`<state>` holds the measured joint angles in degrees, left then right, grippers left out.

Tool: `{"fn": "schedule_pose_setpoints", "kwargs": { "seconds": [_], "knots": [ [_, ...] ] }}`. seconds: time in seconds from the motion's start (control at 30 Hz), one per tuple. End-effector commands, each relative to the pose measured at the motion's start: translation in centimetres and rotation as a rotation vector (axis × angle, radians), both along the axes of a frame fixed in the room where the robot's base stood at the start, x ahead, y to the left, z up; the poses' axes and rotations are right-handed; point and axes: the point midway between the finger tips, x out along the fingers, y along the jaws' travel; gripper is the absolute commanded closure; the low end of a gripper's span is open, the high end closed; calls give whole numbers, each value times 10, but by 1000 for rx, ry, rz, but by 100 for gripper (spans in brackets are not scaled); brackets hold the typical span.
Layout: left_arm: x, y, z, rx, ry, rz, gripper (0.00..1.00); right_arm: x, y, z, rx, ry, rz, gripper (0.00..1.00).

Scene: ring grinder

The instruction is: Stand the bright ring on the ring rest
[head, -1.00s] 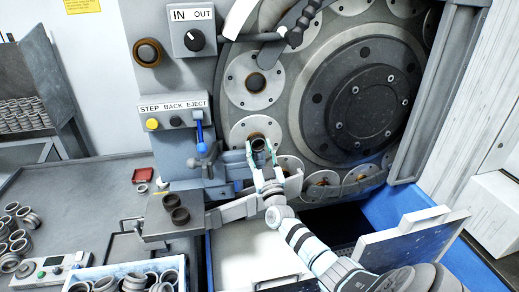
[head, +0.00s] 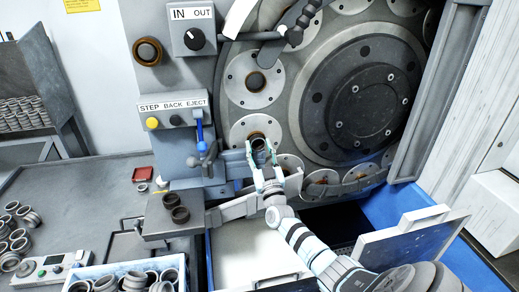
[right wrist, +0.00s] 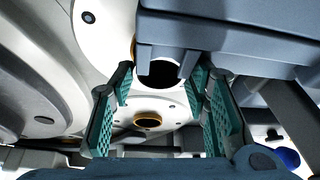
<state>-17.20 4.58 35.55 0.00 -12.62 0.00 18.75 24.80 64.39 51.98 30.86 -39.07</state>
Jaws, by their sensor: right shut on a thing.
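My right gripper (head: 262,153) is at a low round station of the grinder's big wheel. Its teal-padded fingers stand on either side of a ring (head: 257,140) at that station and are shut on it. In the right wrist view the fingers (right wrist: 160,110) flank a dark round opening, partly covered by a grey block. I cannot tell from these frames how bright this ring is. Two dark rings (head: 175,208) sit on a small grey plate (head: 155,226) left of my gripper. I cannot tell for sure which part is the ring rest. My left gripper is not in view.
A blue EJECT lever (head: 199,128) hangs close to the left of my gripper. The grinder's face (head: 310,150) lies right behind it. A white bin of rings (head: 90,270) and loose rings (head: 20,240) are at lower left. An open panel (head: 410,240) stands at lower right.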

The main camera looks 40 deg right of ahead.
Motion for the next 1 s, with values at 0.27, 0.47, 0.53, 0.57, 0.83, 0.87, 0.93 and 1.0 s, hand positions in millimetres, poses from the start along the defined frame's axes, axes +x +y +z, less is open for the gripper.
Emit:
{"fn": "schedule_pose_setpoints", "kwargs": {
  "seconds": [0.27,0.47,0.53,0.57,0.83,0.87,0.93,1.0],
  "knots": [
    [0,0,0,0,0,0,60,0,0,-1,0,0,0,89],
    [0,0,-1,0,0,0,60,0,0,-2,0,0,-1,89],
    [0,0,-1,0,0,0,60,0,0,-3,0,0,-1,89],
    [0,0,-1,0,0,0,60,0,0,-3,0,0,-1,89],
    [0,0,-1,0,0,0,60,0,0,-3,0,0,0,89],
    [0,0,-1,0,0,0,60,0,0,-3,0,0,0,89],
    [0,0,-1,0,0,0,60,0,0,-3,0,0,0,53],
    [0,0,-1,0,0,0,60,0,0,-3,0,0,0,53]
  ]
}}
